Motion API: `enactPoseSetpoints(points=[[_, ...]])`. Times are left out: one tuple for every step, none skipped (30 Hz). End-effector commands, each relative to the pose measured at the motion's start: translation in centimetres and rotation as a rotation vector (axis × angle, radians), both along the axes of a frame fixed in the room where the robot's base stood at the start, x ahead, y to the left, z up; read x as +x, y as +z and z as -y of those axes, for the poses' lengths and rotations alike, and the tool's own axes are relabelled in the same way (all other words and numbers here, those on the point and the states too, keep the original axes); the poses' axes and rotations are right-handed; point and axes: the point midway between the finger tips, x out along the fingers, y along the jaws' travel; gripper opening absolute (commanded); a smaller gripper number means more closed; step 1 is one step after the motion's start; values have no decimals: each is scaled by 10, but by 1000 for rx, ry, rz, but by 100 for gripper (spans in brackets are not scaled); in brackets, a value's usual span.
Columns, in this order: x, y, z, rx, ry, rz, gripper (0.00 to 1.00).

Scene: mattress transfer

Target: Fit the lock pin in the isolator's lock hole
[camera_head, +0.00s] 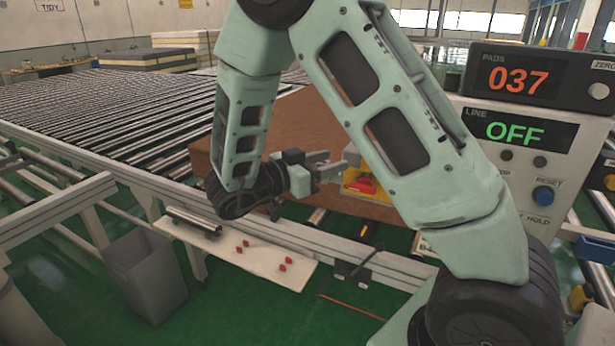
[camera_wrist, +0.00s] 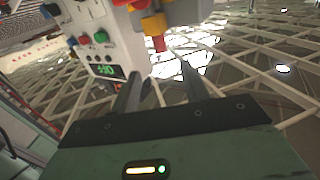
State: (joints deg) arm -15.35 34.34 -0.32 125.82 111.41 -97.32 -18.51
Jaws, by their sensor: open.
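The isolator (camera_head: 362,184) appears to be the yellow box with a red handle beside the brown block. A yellow part with a red end (camera_wrist: 158,43) shows in the wrist view, just beyond my fingertips; it may be the isolator. My gripper (camera_head: 345,167) points right towards the yellow box, close to it. In the wrist view my gripper (camera_wrist: 165,75) has its two dark fingers apart, with nothing visible between them. Small red pieces (camera_head: 289,260) lie on the white shelf; I cannot tell whether the lock pin is among them. The lock hole cannot be made out.
A white control box (camera_head: 515,140) with a green OFF display stands at right under a 037 display (camera_head: 515,80). A metal cylinder (camera_head: 195,222) lies on the white shelf (camera_head: 225,240). A grey bin (camera_head: 145,275) stands at left. A roller conveyor (camera_head: 110,115) stretches behind.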

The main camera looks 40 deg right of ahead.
Motion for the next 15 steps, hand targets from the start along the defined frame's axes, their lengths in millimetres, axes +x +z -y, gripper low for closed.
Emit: enactPoseSetpoints(points=[[2,-3,-11,1,4,2,45],[3,-3,-17,1,3,3,45],[4,-2,-23,0,3,3,45],[4,-2,-28,0,2,2,45],[5,-2,-32,1,2,1,45],[5,-2,-37,0,2,1,45],[6,-1,-40,0,2,2,45],[6,-1,-42,0,2,2,45],[6,-1,-44,0,1,1,45],[6,-1,-46,0,0,1,45],[6,0,-47,0,0,1,45],[6,0,-48,0,-1,1,45],[6,0,-49,0,-1,0,45],[6,0,-49,0,-1,0,45],[6,0,-49,-1,-1,0,45]])
